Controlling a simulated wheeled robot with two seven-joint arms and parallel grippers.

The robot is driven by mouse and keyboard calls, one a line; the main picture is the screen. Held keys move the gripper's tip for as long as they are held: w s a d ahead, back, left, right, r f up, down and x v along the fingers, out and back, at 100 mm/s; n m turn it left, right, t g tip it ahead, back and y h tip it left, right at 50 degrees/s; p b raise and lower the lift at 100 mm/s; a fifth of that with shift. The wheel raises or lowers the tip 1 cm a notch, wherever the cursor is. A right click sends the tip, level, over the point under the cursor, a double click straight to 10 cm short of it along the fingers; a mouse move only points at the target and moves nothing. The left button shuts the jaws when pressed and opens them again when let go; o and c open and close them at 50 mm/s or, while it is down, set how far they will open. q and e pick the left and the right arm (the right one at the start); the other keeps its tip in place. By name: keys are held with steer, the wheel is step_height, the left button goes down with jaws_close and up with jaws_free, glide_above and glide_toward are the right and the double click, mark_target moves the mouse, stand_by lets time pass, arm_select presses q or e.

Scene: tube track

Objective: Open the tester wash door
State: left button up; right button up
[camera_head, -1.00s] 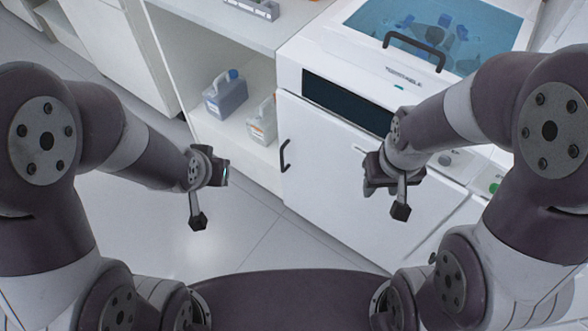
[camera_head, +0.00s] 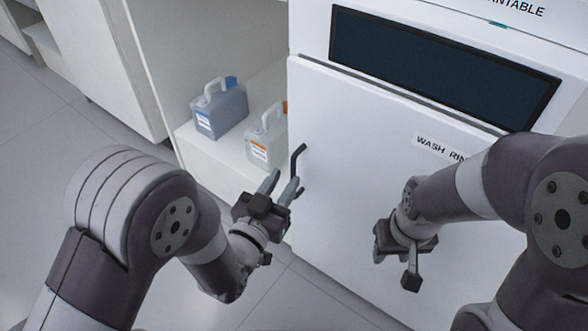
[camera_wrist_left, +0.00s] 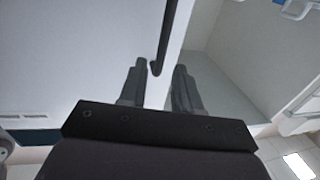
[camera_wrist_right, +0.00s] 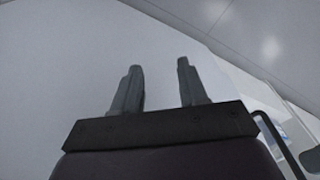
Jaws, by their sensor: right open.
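The white wash door (camera_head: 350,190), labelled "WASH RIN…", is shut on the front of the tester. Its dark handle (camera_head: 299,160) stands upright near the door's left edge. My left gripper (camera_head: 281,186) is open at the handle's lower part. In the left wrist view the handle (camera_wrist_left: 165,40) reaches down between the two spread fingers (camera_wrist_left: 158,85); whether they touch it I cannot tell. My right gripper (camera_wrist_right: 158,85) is open and empty in front of the door; its wrist (camera_head: 405,240) shows in the head view, its fingers hardly.
An open shelf left of the door holds a blue-grey jug (camera_head: 220,108) and a clear jug with an orange label (camera_head: 266,138). A dark panel (camera_head: 435,68) lies above the door. The floor (camera_head: 110,125) at left is clear.

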mark_target(292, 169)
arm_select(q)
steer(key=x, duration=0.5)
steer(key=shift+w+d, duration=0.1)
steer(key=shift+w, duration=0.15)
jaws_close()
